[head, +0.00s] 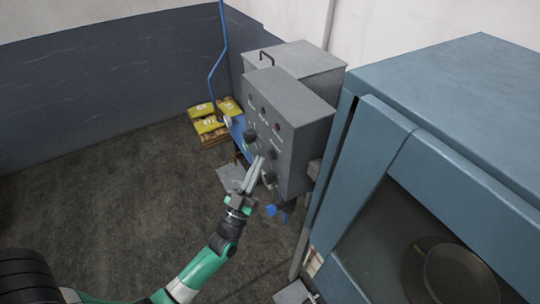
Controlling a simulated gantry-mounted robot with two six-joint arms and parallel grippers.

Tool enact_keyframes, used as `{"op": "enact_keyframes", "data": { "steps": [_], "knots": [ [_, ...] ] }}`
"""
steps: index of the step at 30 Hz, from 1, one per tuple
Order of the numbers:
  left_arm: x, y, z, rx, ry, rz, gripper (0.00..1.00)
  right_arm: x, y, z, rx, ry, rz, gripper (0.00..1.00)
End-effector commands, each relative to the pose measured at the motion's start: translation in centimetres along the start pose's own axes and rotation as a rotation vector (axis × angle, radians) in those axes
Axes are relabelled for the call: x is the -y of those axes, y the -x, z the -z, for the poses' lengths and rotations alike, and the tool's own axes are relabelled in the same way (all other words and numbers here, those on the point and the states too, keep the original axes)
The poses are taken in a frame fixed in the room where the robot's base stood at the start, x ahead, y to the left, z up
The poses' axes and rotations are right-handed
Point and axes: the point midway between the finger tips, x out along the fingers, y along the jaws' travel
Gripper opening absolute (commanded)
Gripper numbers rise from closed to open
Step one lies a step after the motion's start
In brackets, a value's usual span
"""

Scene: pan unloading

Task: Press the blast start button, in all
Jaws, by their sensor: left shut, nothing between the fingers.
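A grey control box (292,122) is mounted at the left side of the blue cabinet. Its front face carries several dark round knobs or buttons and small labels, too small to read. I cannot tell which one is the blast start button. My left gripper (257,160) is shut and empty, its fingers pointing up at the lower part of the box face. The fingertips are at or very near the face, beside a dark knob (268,178); I cannot tell whether they touch. The fingers hide part of the face. My right gripper is not in view.
The blue cabinet (440,85) fills the right, with a round pan (458,272) visible through its door opening. Yellow packages (210,125) lie stacked near the wall behind. A blue hose (215,65) runs down the wall. The dark floor at left is clear.

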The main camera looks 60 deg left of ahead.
Motion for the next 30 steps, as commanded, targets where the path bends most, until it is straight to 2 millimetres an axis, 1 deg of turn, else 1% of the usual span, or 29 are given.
{"op": "enact_keyframes", "data": {
  "steps": [13,30],
  "knots": [
    [-0.45,-0.59,-0.46,0.000,0.001,0.000,0.00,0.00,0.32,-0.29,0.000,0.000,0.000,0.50],
    [-0.58,-0.78,-0.61,0.000,0.000,0.000,0.00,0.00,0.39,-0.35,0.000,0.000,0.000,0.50]
  ]
}}
